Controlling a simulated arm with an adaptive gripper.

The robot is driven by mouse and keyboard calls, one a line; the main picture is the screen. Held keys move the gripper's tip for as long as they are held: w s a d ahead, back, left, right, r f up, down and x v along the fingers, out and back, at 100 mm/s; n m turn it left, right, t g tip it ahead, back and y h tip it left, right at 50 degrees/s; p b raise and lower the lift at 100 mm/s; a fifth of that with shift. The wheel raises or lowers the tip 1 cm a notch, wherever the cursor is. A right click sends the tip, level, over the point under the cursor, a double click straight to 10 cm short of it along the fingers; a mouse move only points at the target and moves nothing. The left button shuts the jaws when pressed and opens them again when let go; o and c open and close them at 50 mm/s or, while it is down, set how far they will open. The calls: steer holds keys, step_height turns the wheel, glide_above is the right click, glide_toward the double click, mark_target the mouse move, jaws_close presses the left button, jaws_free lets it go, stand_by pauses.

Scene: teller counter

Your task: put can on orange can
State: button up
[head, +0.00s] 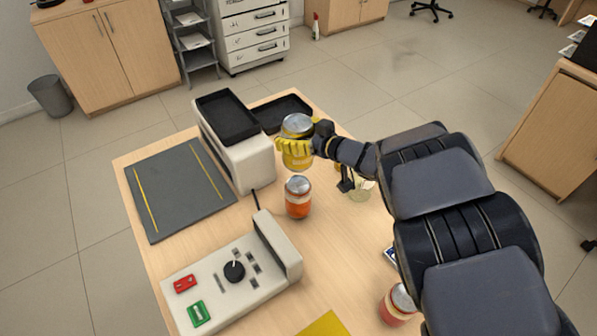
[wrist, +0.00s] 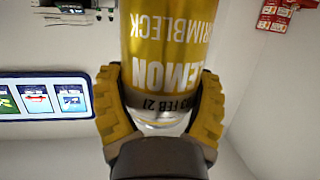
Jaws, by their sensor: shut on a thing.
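A yellow can (head: 297,157) is held in my gripper (head: 296,147), above and slightly behind the orange can in the head view. The yellow can also fills the upper middle of the wrist view (wrist: 168,45), with lemon lettering upside down there. My gripper's yellow fingers (wrist: 160,105) are shut around it. The orange can (head: 298,200) stands upright on the table, apart from the held can. The orange can is not visible in the wrist view.
A white machine with a black top (head: 238,140) stands close at left. A control panel (head: 235,275) lies in front. A red can (head: 397,305) stands at the front right, partly behind my arm. A black tray (head: 283,112) lies behind. A grey mat (head: 180,190) is at left.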

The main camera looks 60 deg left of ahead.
mark_target(299, 157)
steer(key=shift+f, duration=3.2)
steer(key=shift+f, duration=0.1)
steer(key=o, duration=1.1)
steer(key=shift+f, duration=0.1)
steer(key=shift+o, duration=0.2)
steer(key=shift+d+r, duration=0.25)
steer(key=v, duration=1.1)
steer(key=shift+d, duration=0.3)
